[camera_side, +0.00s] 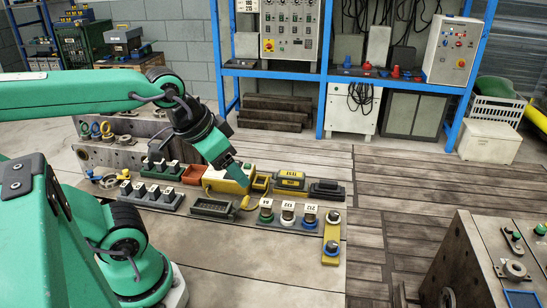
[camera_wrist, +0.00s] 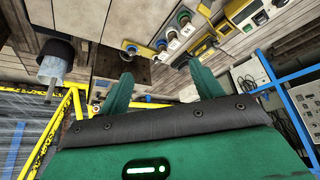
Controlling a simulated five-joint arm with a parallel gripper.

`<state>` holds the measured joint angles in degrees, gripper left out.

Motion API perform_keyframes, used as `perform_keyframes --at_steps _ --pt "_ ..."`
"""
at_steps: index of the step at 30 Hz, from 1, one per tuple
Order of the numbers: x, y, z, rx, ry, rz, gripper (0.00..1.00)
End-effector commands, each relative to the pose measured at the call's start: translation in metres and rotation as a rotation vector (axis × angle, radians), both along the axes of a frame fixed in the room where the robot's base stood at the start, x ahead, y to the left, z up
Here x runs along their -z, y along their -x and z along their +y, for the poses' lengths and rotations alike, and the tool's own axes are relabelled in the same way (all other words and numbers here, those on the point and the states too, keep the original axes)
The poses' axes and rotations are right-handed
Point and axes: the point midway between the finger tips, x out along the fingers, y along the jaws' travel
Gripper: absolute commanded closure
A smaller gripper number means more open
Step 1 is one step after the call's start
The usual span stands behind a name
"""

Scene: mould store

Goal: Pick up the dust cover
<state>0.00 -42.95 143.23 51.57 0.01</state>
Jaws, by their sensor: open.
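No piece is clearly marked as the dust cover. A low black lid-like piece (camera_side: 327,188) lies on the bench at the right of the back row, and I cannot tell if it is the cover. Beside it is a yellow-and-black hood (camera_side: 291,181). My gripper (camera_side: 240,183) hangs over the bench, in front of the yellow box (camera_side: 218,181) in the side view. In the wrist view my gripper (camera_wrist: 159,69) shows two green fingers spread apart with nothing held between them.
Labelled round plugs (camera_side: 287,212) stand in a row, with a yellow strip (camera_side: 331,245) at their right. An empty-looking dark socket (camera_side: 212,208) and black connectors (camera_side: 150,194) are nearby. A blue rack (camera_side: 325,70) stands behind.

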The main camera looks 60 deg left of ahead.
Motion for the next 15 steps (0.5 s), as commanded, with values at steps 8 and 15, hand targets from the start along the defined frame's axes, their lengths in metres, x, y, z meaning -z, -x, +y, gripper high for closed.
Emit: perform_keyframes --at_steps 8,15 --pt "-0.006 -0.013 0.001 0.025 -0.015 0.02 0.35" --pt "-0.017 -0.046 0.005 0.092 -0.053 0.072 0.35"
